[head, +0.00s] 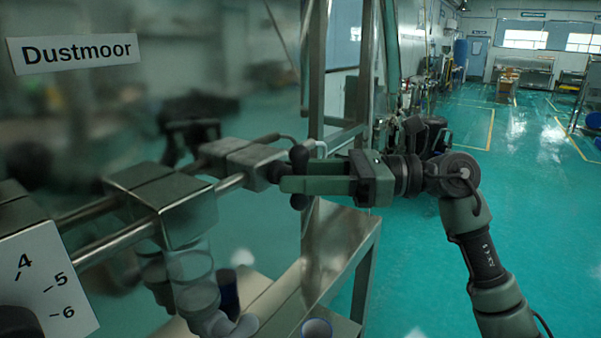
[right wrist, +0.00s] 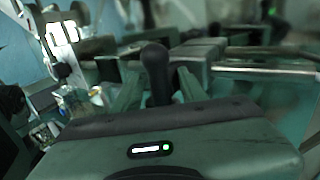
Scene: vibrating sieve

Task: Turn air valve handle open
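The air valve handle (head: 299,158) is a black, rounded lever standing roughly upright at the end of the metal block and pipe assembly. It also shows in the right wrist view (right wrist: 156,72). My right gripper (head: 290,183) reaches in from the right with its fingers at the handle. In the right wrist view the fingers (right wrist: 157,88) stand on either side of the handle, with small gaps visible, so it looks open around it. The fingers hide part of the handle in the head view. My left gripper is not in view.
Metal blocks (head: 163,205) and horizontal pipes lie left of the handle. A glass panel with a "Dustmoor" label (head: 73,53) and a numbered dial plate (head: 45,281) are at the left. A metal frame post (head: 316,70) rises behind.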

